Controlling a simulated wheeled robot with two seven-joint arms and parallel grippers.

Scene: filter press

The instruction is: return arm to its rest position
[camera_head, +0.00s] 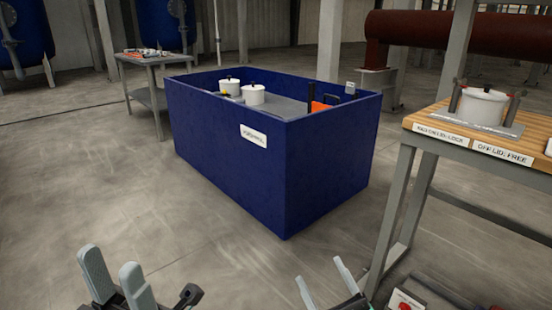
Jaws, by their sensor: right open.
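My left gripper (110,262) is at the bottom left of the head view, with its two grey fingers apart and nothing between them. My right gripper (319,272) is at the bottom centre, with its fingers spread and empty. Both point up into the picture over the bare floor, in front of the blue bin and apart from it. The wrists and most of both arms are cut off by the lower edge.
A large blue open-topped bin (228,160) holds white lidded pots (253,95) and an orange item (318,107). A wooden-topped bench (436,118) at right carries a white pot (482,106) in a fixture. A small table (150,58) stands behind left. Concrete floor is clear at left.

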